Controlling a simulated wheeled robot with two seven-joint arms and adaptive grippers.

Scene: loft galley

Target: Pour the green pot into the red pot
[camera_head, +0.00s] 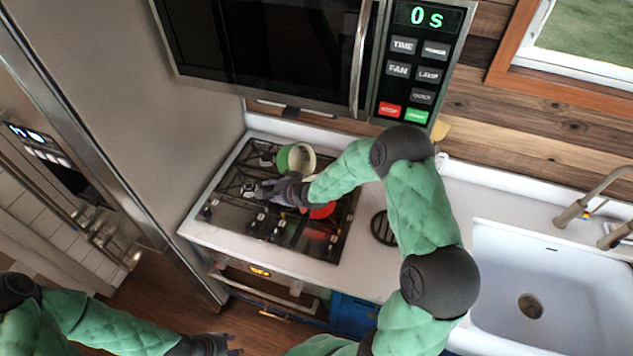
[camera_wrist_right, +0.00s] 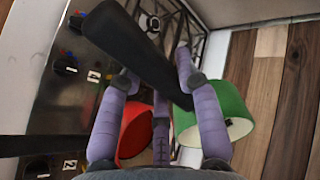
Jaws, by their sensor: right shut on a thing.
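The green pot (camera_head: 283,157), with a cream inside, is tilted on its side above the back of the stove, its opening toward the right. It also shows in the right wrist view (camera_wrist_right: 238,100). My right gripper (camera_head: 265,189) is shut on its long black handle (camera_wrist_right: 135,50). The red pot (camera_head: 323,211) is on the front right of the stove, partly hidden by my right wrist; it shows in the right wrist view (camera_wrist_right: 134,132) behind my fingers. My left gripper (camera_head: 218,345) is low at the bottom edge, away from both pots; its jaw opening is unclear.
The gas stove (camera_head: 230,215) has black grates and front knobs. A microwave (camera_head: 270,50) hangs above it. A tall grey panel (camera_head: 190,110) stands left of the stove. White counter (camera_head: 365,260) and a sink (camera_head: 560,300) are to the right.

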